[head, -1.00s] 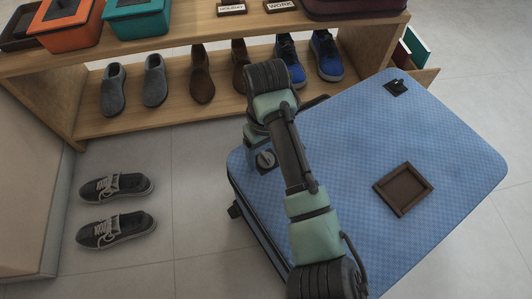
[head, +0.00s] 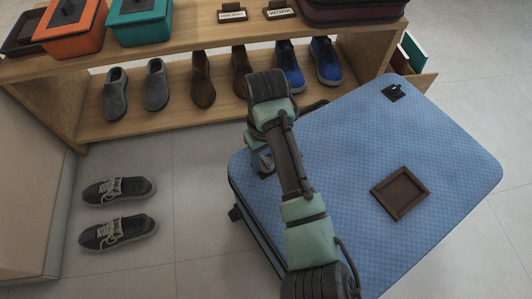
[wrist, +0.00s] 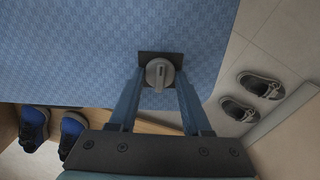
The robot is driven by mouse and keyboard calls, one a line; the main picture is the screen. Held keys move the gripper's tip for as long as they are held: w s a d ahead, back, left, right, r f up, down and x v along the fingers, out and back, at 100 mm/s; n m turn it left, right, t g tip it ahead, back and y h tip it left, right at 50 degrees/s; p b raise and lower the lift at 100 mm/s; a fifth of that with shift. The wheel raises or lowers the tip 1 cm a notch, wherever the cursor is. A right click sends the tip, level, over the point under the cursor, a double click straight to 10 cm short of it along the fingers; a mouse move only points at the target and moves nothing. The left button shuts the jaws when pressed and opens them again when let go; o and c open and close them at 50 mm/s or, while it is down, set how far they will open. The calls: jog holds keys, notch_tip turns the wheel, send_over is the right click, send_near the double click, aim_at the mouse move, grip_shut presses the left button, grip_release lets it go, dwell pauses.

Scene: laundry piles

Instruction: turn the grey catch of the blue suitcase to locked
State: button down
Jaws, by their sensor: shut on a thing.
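The blue suitcase (head: 330,150) lies flat on the floor with its lid facing up. In the wrist view its grey catch (wrist: 159,74) is a round knob with a raised bar on a dark plate at the lid's edge. The bar runs up and down in that picture. My gripper (wrist: 160,88) has one blue finger on each side of the catch and is shut on it. In the head view my gripper (head: 262,161) is at the suitcase's near left corner, and it and my arm mostly hide the catch.
A second, dark catch (head: 393,92) sits at the lid's far corner. An empty brown frame (head: 400,193) lies on the lid. A wooden shelf (head: 130,122) with several shoes stands behind. Dark sneakers (head: 118,190) lie on the floor at left, with clear floor between.

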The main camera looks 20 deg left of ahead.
jog(key=shift+s+r+m+p, duration=0.1)
jog(key=shift+r+m+p, duration=0.3)
jog(key=shift+p, duration=1.1)
jog(key=shift+r+m+p, duration=0.1)
jog(key=shift+m+p, duration=0.5)
jog(key=shift+p, duration=0.9)
jog(key=m+p, duration=0.2)
jog(key=p, duration=0.1)
jog(key=m+p, duration=0.1)
jog(key=p, duration=0.1)
jog(key=shift+f+m, duration=0.25)
jog(key=shift+m, duration=0.15)
jog(key=m+p, duration=0.3)
jog(key=m, duration=0.3)
jog(key=shift+f+p, duration=0.15)
jog(key=shift+p, duration=0.2)
jog(key=m+p, duration=0.1)
jog(key=m, duration=0.4)
jog(key=shift+f+m, duration=0.1)
jog(key=shift+m, duration=0.2)
jog(key=shift+c, duration=1.8)
grip_release()
notch_tip(320, 180, up, 13)
jog(key=p, duration=0.7)
jog(key=shift+p, duration=0.4)
